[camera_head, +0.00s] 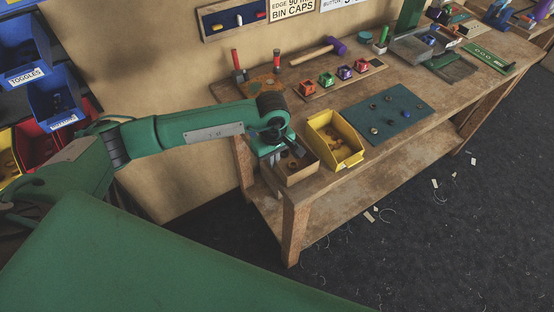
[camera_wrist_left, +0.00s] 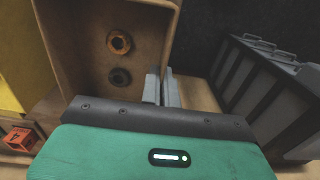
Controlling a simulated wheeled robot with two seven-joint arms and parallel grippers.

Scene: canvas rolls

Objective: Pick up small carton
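The small carton (camera_head: 297,178) is an open brown box at the near left corner of the workbench, with a couple of small rings inside. In the left wrist view the carton (camera_wrist_left: 88,52) fills the upper left, with an orange-brown ring and a darker ring in it. My left gripper (camera_head: 286,151) is at the carton's rim. In the wrist view its fingers (camera_wrist_left: 162,90) stand close together, one inside and one outside the carton's wall, with the wall pinched between them. The carton appears to rest on the bench. My right gripper is not in view.
A yellow bin (camera_head: 335,140) with parts stands close beside the carton. A teal mat (camera_head: 405,112) with small parts lies beyond it. A rack of coloured blocks (camera_head: 340,80) and a purple mallet (camera_head: 337,46) lie behind. The bench's front edge is near the carton.

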